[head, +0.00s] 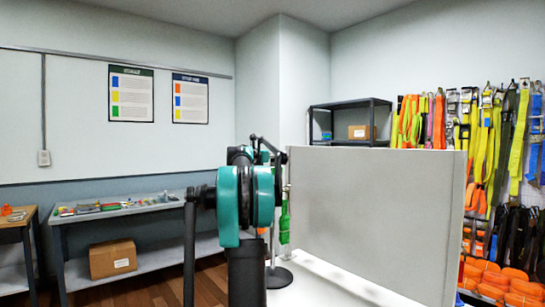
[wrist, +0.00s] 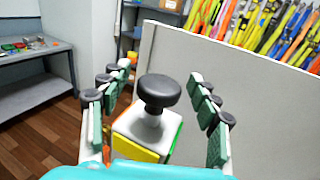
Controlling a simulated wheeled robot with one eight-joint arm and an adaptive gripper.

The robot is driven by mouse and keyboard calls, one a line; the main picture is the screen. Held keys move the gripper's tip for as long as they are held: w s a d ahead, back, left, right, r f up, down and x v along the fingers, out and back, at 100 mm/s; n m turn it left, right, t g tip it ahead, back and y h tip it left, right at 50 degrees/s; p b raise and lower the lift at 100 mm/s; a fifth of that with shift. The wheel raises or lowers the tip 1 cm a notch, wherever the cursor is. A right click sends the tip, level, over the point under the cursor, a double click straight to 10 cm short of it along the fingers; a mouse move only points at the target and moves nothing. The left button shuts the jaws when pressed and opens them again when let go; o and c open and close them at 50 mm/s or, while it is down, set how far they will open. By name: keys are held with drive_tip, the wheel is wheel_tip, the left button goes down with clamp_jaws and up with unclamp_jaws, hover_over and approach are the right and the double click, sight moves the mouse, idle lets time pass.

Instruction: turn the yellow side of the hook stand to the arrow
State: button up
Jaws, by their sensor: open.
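The hook stand's head shows in the wrist view as a pale block (wrist: 146,128) with a round black knob (wrist: 158,91) on top. Its yellow side (wrist: 133,150) faces the wrist camera, and a green side (wrist: 176,138) shows at the right. My gripper (wrist: 160,72) is open, with one finger on each side of the head and visible gaps to both. In the head view, my arm hides most of the stand; a green part (head: 284,222) and the round dark base (head: 279,277) show beside it. I cannot see the arrow in either view.
A grey panel (head: 370,220) stands close at the right of the stand. Behind it, many straps (head: 480,150) hang on the wall. A grey bench (head: 130,208) with small items and a cardboard box (head: 113,259) is at the left. Wooden floor lies open between bench and stand.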

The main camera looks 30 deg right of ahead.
drive_tip(key=shift+c, duration=0.6)
clamp_jaws()
